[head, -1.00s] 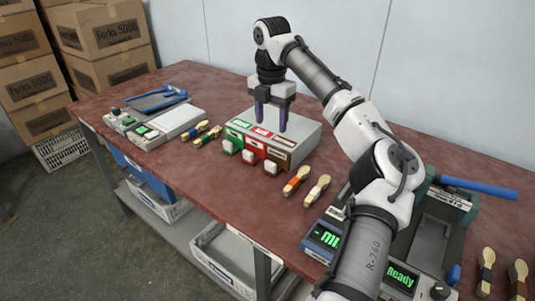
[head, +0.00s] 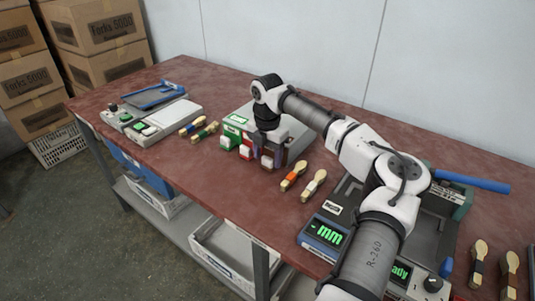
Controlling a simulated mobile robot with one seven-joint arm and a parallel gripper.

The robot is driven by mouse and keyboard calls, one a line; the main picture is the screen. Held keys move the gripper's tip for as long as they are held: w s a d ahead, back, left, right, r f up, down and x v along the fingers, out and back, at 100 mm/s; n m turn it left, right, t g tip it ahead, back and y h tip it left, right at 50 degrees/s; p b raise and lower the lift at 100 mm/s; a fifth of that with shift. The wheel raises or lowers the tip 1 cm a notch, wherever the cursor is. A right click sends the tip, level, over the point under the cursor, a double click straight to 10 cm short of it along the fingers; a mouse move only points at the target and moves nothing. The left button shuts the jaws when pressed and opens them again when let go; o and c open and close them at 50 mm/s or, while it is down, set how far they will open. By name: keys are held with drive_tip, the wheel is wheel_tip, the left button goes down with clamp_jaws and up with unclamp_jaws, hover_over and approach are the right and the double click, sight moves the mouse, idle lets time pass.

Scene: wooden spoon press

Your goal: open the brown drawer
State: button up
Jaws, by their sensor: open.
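The grey drawer unit (head: 293,127) stands on the table with green, red and brown drawer fronts side by side, each with a pale knob. The brown drawer (head: 285,160) is the rightmost, and its front is largely hidden by my gripper. Its knob (head: 267,162) shows just under my gripper. The green knob (head: 226,143) and red knob (head: 246,152) are to the left.
Two wooden spoons (head: 303,184) lie right of the drawers, and two more (head: 199,128) lie left. A press with a blue handle (head: 472,182) is at the right, partly behind my arm. A pale scale (head: 165,117) and blue-framed device (head: 158,96) stand at left.

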clamp_jaws()
idle(0.3)
